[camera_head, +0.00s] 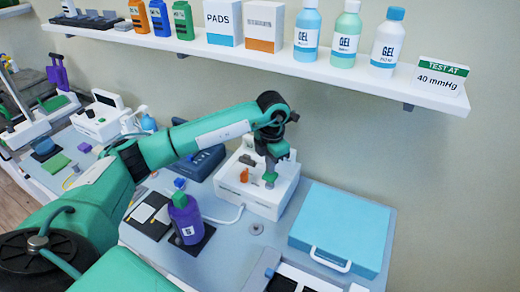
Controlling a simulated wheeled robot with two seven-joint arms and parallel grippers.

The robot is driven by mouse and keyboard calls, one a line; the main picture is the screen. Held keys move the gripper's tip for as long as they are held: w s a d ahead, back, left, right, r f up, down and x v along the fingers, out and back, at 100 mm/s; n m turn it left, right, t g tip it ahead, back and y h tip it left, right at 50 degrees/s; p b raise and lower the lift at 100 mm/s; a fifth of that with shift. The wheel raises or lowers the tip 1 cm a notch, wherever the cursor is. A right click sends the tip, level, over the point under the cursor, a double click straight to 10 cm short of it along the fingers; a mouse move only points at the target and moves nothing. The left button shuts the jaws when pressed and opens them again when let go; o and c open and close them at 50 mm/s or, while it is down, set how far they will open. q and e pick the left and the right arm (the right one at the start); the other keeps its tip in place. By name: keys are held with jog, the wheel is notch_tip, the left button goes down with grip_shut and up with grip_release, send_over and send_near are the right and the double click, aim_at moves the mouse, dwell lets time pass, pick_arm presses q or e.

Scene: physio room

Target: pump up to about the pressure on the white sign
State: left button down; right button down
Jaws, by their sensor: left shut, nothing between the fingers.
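The white sign (442,76) stands at the right end of the shelf and reads "TEST AT 40 mmHg". A white device (262,203) sits on the table against the wall, with small orange and dark parts on its top. My left gripper (270,180) points down over this device, shut and empty, close to the orange part (268,177). I cannot tell whether it touches. The gripper and arm hide part of the device's back. No pressure reading can be made out. My right gripper is not in view.
A light-blue case (341,227) lies right of the device. A purple bottle (186,222) with a green cap stands on a black mat to the left. A dark-blue box (205,163) is behind my arm. The shelf (290,62) holds several bottles and boxes above.

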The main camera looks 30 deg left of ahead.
pick_arm(q)
jog(key=shift+f, duration=0.1)
dwell(0.5)
jog(key=shift+f+b, duration=1.8)
jog(key=shift+f, duration=0.45)
jog(key=shift+r+p, duration=1.05)
jog(key=shift+r, duration=1.3)
jog(key=shift+f, duration=0.15)
